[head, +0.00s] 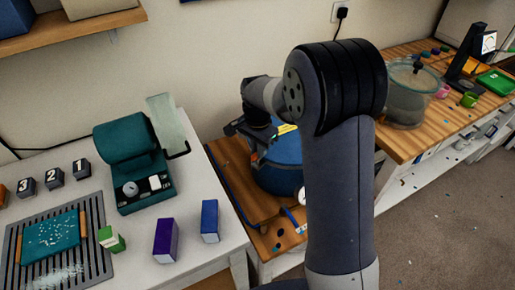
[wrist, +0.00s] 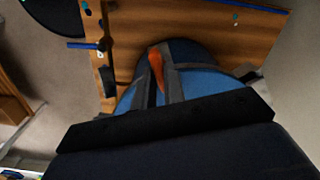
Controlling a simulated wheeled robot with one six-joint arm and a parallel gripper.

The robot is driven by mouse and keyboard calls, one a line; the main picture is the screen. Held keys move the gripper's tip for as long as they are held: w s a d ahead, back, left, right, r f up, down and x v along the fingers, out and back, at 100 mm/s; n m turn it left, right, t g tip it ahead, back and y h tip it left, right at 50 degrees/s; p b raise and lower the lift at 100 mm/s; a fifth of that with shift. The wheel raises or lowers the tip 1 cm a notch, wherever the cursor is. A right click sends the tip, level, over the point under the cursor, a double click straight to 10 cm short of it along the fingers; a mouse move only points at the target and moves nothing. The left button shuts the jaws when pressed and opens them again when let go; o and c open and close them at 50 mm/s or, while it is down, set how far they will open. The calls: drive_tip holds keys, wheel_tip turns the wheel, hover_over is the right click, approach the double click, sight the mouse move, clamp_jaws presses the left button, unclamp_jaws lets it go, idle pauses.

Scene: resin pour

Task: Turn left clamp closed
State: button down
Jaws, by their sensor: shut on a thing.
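The blue pressure pot (head: 283,172) stands on the wooden table behind my arm, which hides much of it. A gauge and a yellow label show on it. My gripper (head: 256,152) is at the pot's left side, pointing down. In the wrist view the blue pot (wrist: 205,85) lies beyond the dark gripper body. The fingers of my gripper (wrist: 160,72) are shut on an orange clamp handle (wrist: 155,64), which appears to be the left clamp. I cannot tell how far the clamp is turned. Another clamp is not clearly visible.
A white table (head: 190,245) at left holds a teal machine (head: 133,165), a purple box (head: 165,240), a blue box (head: 209,221) and a grooved tray (head: 90,215). A clear pot (head: 412,95) stands on the wooden bench at right. Floor at right is largely open.

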drive_tip(key=c, duration=1.5)
unclamp_jaws()
wheel_tip(320, 180, up, 11)
drive_tip(key=shift+f+b, duration=0.1)
drive_tip(key=shift+b, duration=0.2)
drive_tip(key=shift+f, duration=0.1)
wheel_tip(320, 180, down, 10)
drive_tip(key=shift+f+p, duration=0.15)
drive_tip(key=shift+p, duration=0.15)
drive_tip(key=shift+f, duration=0.2)
drive_tip(key=shift+n, duration=0.3)
